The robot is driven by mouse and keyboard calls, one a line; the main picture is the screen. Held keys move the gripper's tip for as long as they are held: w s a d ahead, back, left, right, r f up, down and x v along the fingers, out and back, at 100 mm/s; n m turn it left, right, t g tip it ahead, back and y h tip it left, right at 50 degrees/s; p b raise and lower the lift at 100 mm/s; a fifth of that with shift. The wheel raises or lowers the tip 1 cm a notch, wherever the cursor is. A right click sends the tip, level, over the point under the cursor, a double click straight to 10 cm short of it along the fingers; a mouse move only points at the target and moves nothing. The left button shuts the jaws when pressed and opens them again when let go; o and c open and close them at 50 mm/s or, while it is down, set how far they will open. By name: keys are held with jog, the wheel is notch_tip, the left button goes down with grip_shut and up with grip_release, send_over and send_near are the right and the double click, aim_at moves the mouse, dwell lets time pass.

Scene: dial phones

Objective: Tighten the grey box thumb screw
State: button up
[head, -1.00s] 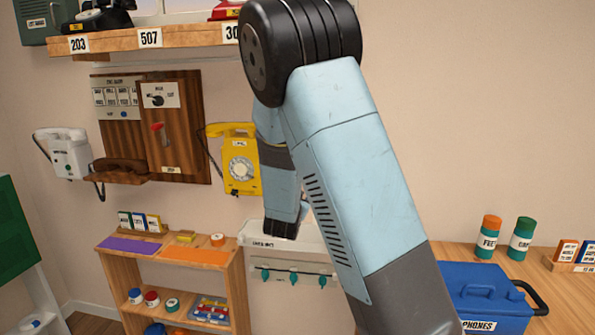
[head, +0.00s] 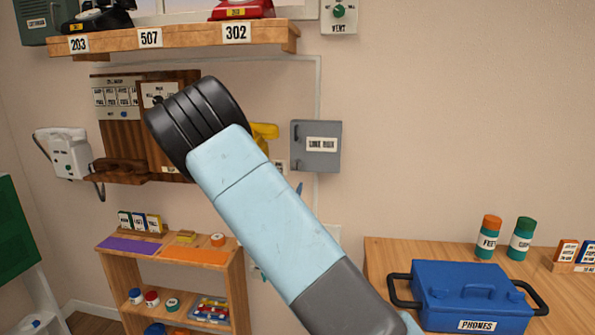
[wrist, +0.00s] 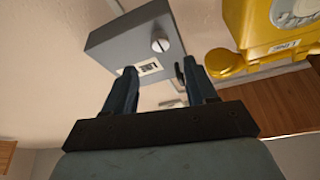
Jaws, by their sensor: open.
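The grey box (head: 316,147) is fixed to the wall right of the yellow phone, with a white label on its front. In the wrist view the grey box (wrist: 120,45) appears tilted, at the top. A pale round slotted thumb screw (wrist: 160,44) sits on its face. My gripper (wrist: 158,72) is open and empty, its two dark blue fingers apart and pointing towards the box. The screw lies beyond the fingertips, with no contact seen. In the head view my arm hides most of the gripper.
The yellow phone (wrist: 265,28) is close beside the box in the wrist view. A wooden shelf (head: 180,38) with numbered labels runs above. A blue case (head: 470,285) stands on the wooden table (head: 390,252) at right. Wall right of the box is clear.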

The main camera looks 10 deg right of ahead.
aim_at(297, 167)
jog(key=x, duration=0.9)
jog(key=shift+c, duration=0.3)
grip_shut()
jog(key=shift+d+n+t+y, duration=0.1)
jog(key=shift+n+t+y, duration=0.2)
jog(key=shift+n+y, duration=0.45)
jog(key=shift+n, duration=0.25)
jog(key=shift+o, duration=0.3)
grip_release()
jog(key=shift+f, duration=0.1)
